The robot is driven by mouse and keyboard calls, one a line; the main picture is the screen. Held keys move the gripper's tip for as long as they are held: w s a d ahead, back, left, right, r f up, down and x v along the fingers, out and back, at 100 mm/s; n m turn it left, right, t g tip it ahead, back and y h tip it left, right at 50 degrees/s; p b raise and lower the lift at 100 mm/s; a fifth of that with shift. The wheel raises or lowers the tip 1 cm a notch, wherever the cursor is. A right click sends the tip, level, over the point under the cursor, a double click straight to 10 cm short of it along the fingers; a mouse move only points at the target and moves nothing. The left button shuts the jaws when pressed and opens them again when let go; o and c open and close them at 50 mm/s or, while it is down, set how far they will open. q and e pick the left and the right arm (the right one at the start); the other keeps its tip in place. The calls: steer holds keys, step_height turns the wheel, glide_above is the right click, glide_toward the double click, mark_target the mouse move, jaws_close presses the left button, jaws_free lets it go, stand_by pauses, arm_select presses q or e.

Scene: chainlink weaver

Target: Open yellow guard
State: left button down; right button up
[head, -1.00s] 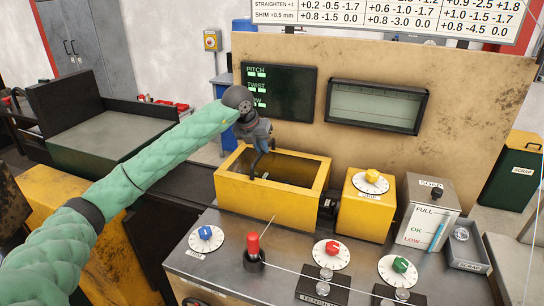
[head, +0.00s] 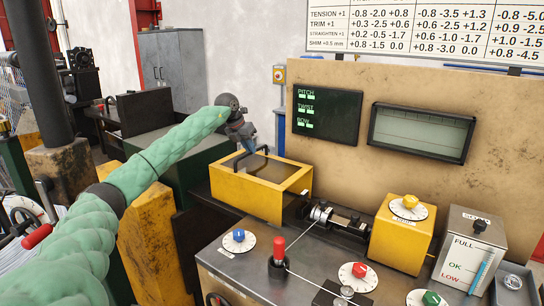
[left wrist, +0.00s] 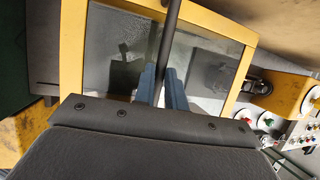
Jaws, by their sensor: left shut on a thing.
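The yellow guard (head: 245,197) is a box-like cover with a clear window in its top, at the middle left of the head view. Its yellow frame also shows in the left wrist view (left wrist: 73,60). A dark handle (left wrist: 170,30) stands on the guard. My left gripper (head: 249,146) is at this handle; its blue fingers (left wrist: 163,75) are shut around the bar. To the right of the guard, a metal mechanism (head: 340,217) with a roller lies uncovered, in a gap before the yellow dial block. My right gripper is not in view.
The yellow dial block (head: 402,240) stands right of the mechanism. The grey bench in front carries a blue knob (head: 239,236), a red-handled lever (head: 279,250) and a red knob (head: 359,270). A tan panel with a dark display (head: 326,113) rises behind.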

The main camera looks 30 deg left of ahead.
arm_select(q)
steer(key=a, duration=0.5)
steer(key=shift+w+a, duration=0.1)
steer(key=shift+a, duration=0.9)
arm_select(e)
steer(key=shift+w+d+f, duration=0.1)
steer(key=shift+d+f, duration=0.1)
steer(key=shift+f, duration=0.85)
arm_select(q)
steer(key=c, duration=1.5)
jaws_free()
steer(key=shift+w+d, duration=0.1)
steer(key=shift+w, duration=0.05)
steer(key=shift+o, duration=0.2)
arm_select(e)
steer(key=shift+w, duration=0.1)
